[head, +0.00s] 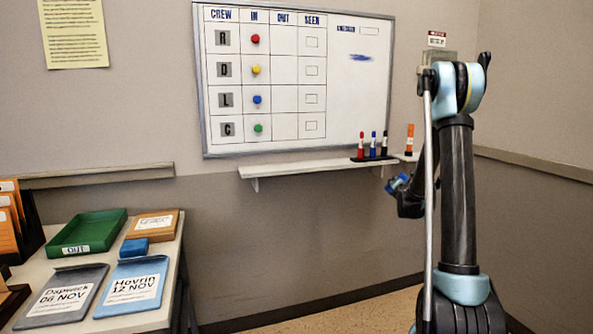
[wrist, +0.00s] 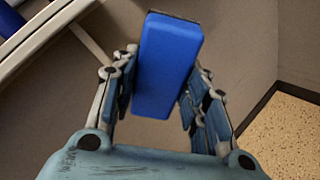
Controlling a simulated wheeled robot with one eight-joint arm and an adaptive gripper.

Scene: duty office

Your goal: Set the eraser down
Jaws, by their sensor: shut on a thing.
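My gripper (wrist: 163,88) is shut on a blue eraser (wrist: 168,62), which fills the space between the two fingers in the wrist view. A dark strip shows at the eraser's far end. In the head view the eraser (head: 397,184) shows small and blue at the end of my arm, below the shelf (head: 310,169) and apart from it. My gripper (head: 408,195) is partly hidden by my own arm there. The whiteboard (head: 375,90) above the shelf carries a crew table and a blue smudge on its right part.
Red, blue and black markers stand in a holder (head: 373,158) at the shelf's right part, with an orange stick (head: 409,139) beside it. The shelf's left part is clear. A table (head: 172,285) at lower left holds a green tray (head: 70,250), folders and a small blue block (head: 134,248).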

